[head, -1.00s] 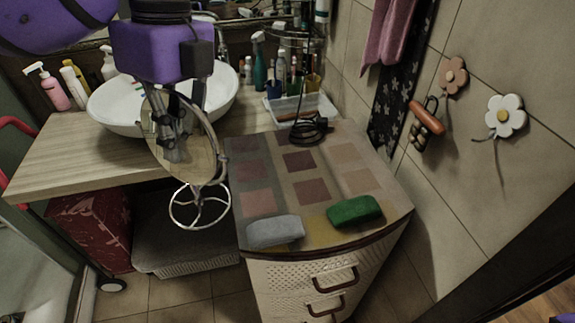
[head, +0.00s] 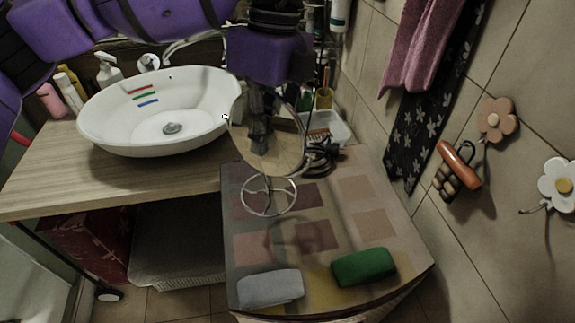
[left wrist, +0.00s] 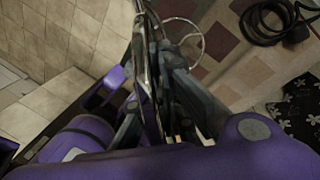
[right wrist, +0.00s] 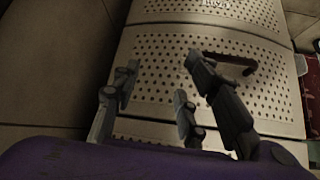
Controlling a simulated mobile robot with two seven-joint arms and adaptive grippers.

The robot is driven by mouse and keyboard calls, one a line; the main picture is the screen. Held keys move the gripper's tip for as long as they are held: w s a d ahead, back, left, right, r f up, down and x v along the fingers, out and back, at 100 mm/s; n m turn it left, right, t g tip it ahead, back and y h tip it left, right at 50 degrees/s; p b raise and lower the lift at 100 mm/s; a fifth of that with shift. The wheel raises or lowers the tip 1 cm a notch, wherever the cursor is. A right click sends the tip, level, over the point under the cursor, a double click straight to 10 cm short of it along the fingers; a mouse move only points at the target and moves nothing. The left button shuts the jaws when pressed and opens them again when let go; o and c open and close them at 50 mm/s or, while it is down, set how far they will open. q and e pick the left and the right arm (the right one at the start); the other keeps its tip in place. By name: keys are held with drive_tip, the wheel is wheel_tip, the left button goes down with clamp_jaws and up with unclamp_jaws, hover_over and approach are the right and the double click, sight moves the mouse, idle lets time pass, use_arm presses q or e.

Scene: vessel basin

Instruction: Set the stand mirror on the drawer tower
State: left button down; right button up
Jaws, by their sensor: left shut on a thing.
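The stand mirror (head: 285,155) has a round disc and a wire ring base. My left gripper (head: 258,148) is shut on its disc and holds it roughly upright over the back left part of the drawer tower (head: 345,225). The ring base appears above the patterned top, with a faint shadow below it. In the left wrist view the mirror (left wrist: 152,60) is nearly edge-on between the fingers. My right gripper (right wrist: 160,80) is open and empty in front of the tower's perforated drawers; the head view does not show it.
A grey block (head: 270,289) and a green block (head: 363,267) lie at the tower's front edge. A dark coiled cable (head: 322,155) lies at the back. The white basin (head: 160,110) stands on the counter to the left. The tower top's middle is clear.

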use_arm(q)
hover_over(283, 188)
drive_tip(key=f, duration=0.4)
drive_tip(key=shift+w+d+f, duration=0.1)
drive_tip(key=shift+w+f, duration=0.2)
drive_tip(key=shift+w, duration=0.05)
drive_tip(key=f, duration=0.3)
drive_tip(key=shift+w+d+f, duration=0.1)
drive_tip(key=shift+d+f, duration=0.15)
drive_tip(key=shift+f, duration=0.1)
drive_tip(key=c, duration=1.9)
unclamp_jaws()
drive_tip(key=shift+f, duration=0.1)
drive_tip(key=shift+o, duration=0.2)
drive_tip(key=v, duration=1.2)
